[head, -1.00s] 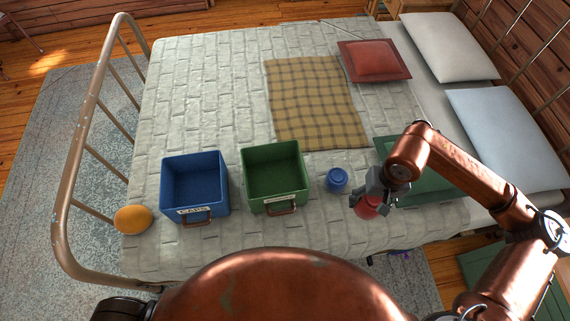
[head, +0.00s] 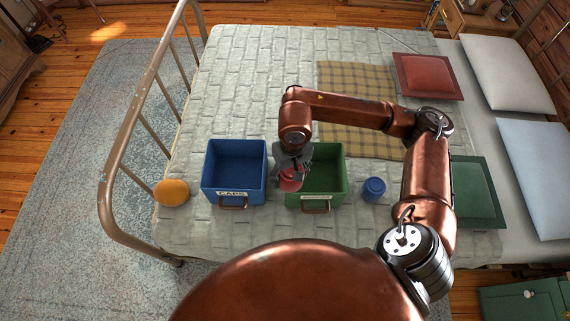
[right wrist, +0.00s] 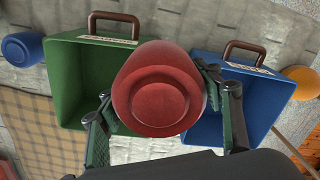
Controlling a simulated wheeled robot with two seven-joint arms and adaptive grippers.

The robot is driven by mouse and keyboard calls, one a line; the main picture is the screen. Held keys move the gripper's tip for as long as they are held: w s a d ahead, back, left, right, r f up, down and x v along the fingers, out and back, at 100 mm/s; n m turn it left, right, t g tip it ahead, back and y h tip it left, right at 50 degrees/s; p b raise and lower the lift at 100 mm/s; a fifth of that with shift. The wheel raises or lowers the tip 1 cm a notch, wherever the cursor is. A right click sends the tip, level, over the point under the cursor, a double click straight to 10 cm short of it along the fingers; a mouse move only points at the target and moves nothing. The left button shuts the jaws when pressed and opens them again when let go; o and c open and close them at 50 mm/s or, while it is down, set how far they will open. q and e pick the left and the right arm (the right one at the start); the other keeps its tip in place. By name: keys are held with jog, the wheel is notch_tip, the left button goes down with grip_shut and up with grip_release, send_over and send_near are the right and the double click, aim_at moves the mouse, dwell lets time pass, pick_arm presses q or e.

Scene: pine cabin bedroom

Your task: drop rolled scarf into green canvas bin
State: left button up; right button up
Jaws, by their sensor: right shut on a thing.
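The red rolled scarf (head: 291,182) is held in my right gripper (head: 293,168), above the left edge of the green canvas bin (head: 328,190), near the gap beside the blue bin. The right wrist view shows the round end of the red scarf (right wrist: 158,88) between the two fingers, covering parts of the green bin (right wrist: 70,100) and the blue bin (right wrist: 262,105). The visible part of the green bin's inside looks empty. My left gripper is not in view.
The blue bin (head: 207,180), labelled "CAPS", stands left of the green one. A blue rolled item (head: 373,189) lies right of the green bin and an orange one (head: 172,192) at the bed's left edge. A plaid blanket (head: 340,80) lies behind.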

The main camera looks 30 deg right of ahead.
jog(key=w+r+m+p, duration=0.1)
jog(key=m+p, duration=0.1)
jog(key=p, duration=0.1)
jog(key=d+m+p, duration=0.1)
jog(key=m+p, duration=0.1)
jog(key=p, duration=0.1)
jog(key=w+r+m+p, duration=0.1)
jog(key=p, duration=0.2)
jog(key=shift+w+d+r+m, duration=0.25)
jog(key=shift+w+r+m, duration=0.05)
jog(key=shift+m, duration=0.1)
pick_arm(q)
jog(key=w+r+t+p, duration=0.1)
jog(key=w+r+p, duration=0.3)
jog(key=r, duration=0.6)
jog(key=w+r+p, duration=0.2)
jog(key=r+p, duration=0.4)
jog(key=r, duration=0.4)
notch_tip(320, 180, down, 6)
jog(key=b, duration=0.6)
pick_arm(e)
jog(key=d+f+m, duration=0.4)
jog(key=f+m, duration=0.3)
jog(key=f, duration=0.5)
jog(key=shift+s+d+f, duration=0.3)
jog(key=shift+s+d, duration=0.1)
